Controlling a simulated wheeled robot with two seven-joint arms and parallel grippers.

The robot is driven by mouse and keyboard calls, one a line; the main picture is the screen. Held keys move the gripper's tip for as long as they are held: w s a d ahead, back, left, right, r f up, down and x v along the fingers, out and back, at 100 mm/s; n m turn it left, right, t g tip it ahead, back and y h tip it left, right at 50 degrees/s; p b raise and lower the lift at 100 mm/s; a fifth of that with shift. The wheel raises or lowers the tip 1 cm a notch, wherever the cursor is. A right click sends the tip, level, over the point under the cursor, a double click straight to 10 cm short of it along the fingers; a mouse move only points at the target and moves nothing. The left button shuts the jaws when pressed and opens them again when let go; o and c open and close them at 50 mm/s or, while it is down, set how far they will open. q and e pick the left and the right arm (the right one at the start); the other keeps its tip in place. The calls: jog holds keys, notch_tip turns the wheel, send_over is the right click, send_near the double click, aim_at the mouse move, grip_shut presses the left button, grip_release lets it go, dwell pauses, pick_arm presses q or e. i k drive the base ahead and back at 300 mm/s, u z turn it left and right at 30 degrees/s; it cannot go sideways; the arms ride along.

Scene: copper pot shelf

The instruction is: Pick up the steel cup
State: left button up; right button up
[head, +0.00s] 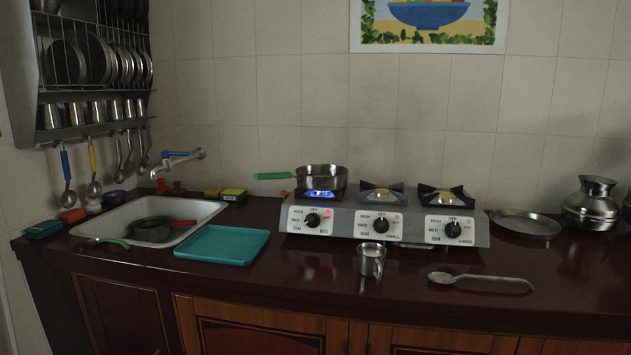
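A steel cup (371,261) stands upright on the dark red counter, in front of the stove's middle knob. Its handle is on the near side, and its rim faces up. Several more steel cups (97,112) stand in a row on the wall rack at the upper left. Neither of my grippers shows in the head view, so nothing is seen touching the cup on the counter.
A three-burner stove (388,225) stands behind the cup, with a pan (322,178) over a lit blue flame at left. A spoon (480,281) lies right of the cup. A teal tray (222,245) and sink (148,218) are left. The counter (310,268) between tray and cup is clear.

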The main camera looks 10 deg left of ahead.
aim_at(373, 263)
jog(key=u, duration=1.25)
jog(key=i, duration=1.35)
jog(key=z, duration=0.9)
